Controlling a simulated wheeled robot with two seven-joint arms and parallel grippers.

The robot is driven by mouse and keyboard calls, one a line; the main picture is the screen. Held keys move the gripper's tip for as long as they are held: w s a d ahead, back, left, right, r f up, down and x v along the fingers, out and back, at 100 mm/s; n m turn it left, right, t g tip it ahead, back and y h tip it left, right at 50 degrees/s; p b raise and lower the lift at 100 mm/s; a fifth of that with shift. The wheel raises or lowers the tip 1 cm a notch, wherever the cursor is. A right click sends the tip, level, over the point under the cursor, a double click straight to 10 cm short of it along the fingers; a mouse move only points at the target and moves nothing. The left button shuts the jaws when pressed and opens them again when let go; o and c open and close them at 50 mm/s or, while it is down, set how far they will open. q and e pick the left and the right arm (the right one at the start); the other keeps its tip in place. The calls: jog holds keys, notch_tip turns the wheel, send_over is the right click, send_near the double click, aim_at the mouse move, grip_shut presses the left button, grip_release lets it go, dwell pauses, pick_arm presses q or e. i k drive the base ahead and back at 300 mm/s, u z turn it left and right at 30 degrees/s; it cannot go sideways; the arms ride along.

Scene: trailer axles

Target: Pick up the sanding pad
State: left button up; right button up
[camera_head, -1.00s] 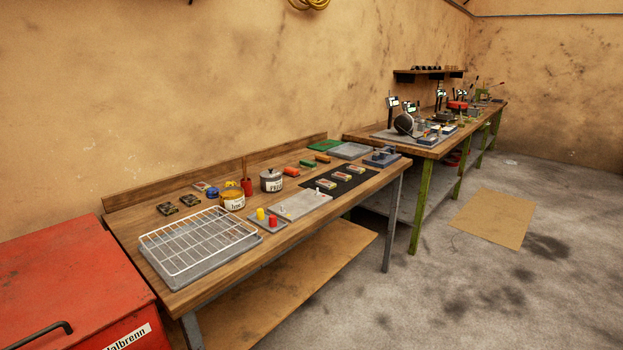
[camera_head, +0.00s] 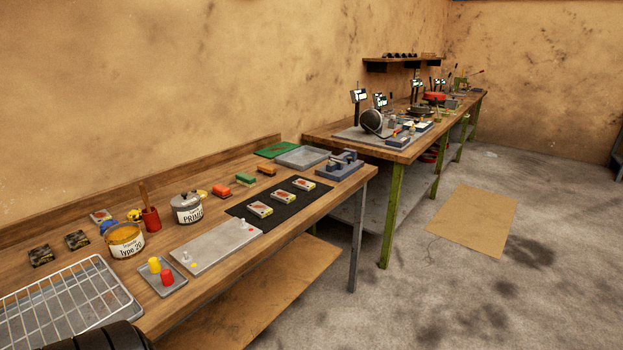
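No label marks a sanding pad, and I cannot tell for sure which thing it is. Small coloured blocks lie in a row on the near workbench (camera_head: 75,208): an orange-red block (camera_head: 218,192), a green-topped block (camera_head: 245,178) and an orange-brown block (camera_head: 267,170). A flat green sheet or tray (camera_head: 276,149) lies behind them, beside a grey tray (camera_head: 303,157). Neither of my grippers is in view.
On the near bench are a wire rack (camera_head: 62,305), a yellow tin (camera_head: 125,240), a primer pot (camera_head: 187,208), a grey plate (camera_head: 216,246), a black mat (camera_head: 279,205) and a vice (camera_head: 340,165). A black ribbed shape (camera_head: 100,338) fills the bottom-left corner.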

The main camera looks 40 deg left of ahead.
aim_at(219, 191)
jog(key=z, duration=0.2)
jog(key=i, duration=1.8)
jog(key=u, duration=0.8)
jog(key=i, duration=0.9)
jog(key=u, duration=1.5)
jog(key=i, duration=0.5)
jog(key=u, duration=0.4)
